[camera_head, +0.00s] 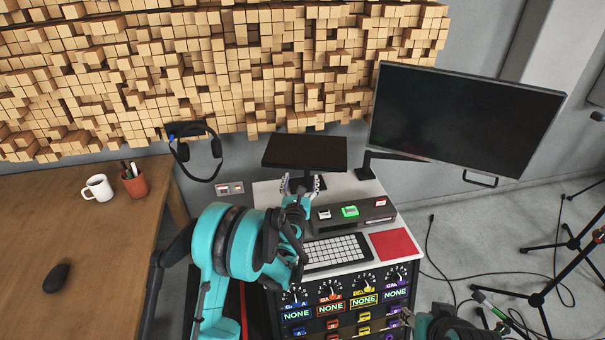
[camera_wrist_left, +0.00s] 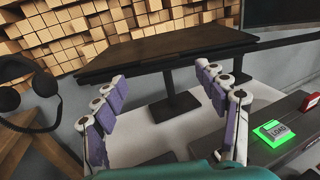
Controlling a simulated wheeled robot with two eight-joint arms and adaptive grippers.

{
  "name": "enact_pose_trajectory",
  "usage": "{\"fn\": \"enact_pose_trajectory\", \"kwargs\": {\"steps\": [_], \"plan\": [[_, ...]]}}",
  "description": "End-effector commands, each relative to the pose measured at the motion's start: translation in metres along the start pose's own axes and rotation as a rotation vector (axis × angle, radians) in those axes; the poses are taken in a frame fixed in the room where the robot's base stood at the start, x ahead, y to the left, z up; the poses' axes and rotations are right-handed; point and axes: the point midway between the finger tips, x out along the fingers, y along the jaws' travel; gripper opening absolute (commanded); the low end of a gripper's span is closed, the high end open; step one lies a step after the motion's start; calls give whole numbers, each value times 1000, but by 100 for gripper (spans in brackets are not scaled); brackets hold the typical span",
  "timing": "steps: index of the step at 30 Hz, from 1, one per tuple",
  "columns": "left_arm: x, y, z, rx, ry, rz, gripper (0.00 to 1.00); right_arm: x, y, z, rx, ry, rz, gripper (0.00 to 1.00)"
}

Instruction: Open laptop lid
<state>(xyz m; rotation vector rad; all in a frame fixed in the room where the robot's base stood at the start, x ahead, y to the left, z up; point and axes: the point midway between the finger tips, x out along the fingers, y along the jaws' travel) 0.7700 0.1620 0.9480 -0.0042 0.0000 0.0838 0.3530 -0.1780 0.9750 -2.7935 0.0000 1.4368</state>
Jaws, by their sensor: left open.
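A dark, flat, closed panel, which I take to be the laptop (camera_head: 305,152), rests on a black stand (camera_wrist_left: 176,104) at the back of the white desk. In the left wrist view the laptop (camera_wrist_left: 165,55) spans the upper middle, with its front edge facing me. My left gripper (camera_head: 301,181) is open and empty just in front of the laptop, its fingers spread and pointing at it. In the left wrist view the left gripper (camera_wrist_left: 160,75) shows both purple-padded fingers below the laptop's edge, without clear contact. Part of my right arm shows at the bottom right; its jaw state is unclear.
A large monitor (camera_head: 465,115) on an arm stands right of the laptop. A button box (camera_head: 352,213), keyboard (camera_head: 337,252) and red pad (camera_head: 394,243) lie in front. A headset (camera_head: 197,152) hangs at left. A wooden table (camera_head: 75,235) holds a mug and pen pot.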

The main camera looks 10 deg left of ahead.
Motion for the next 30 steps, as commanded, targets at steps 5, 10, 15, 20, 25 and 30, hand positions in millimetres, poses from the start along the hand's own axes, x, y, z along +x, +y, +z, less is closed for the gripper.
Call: {"fn": "enact_pose_trajectory", "kwargs": {"steps": [5, 10, 15, 20, 25, 30], "plan": [[29, 0, -2, 2, 0, -1, 72, 7, 0, 5, 0, 0, 0, 40], [44, 0, 0, 3, 0, -1, 72, 9, 0, 6, 0, 0, 0, 40], [46, 0, 0, 4, 0, -2, 72, 9, 0, 6, 0, 0, 0, 40], [46, 0, 1, 4, 0, -2, 62, 9, 0, 6, 0, 0, 0, 40], [46, 0, 1, 4, 0, -2, 17, 9, 0, 6, 0, 0, 0, 40], [46, 0, 1, 4, 0, -2, 0, 9, 0, 6, 0, 0, 0, 40]]}}
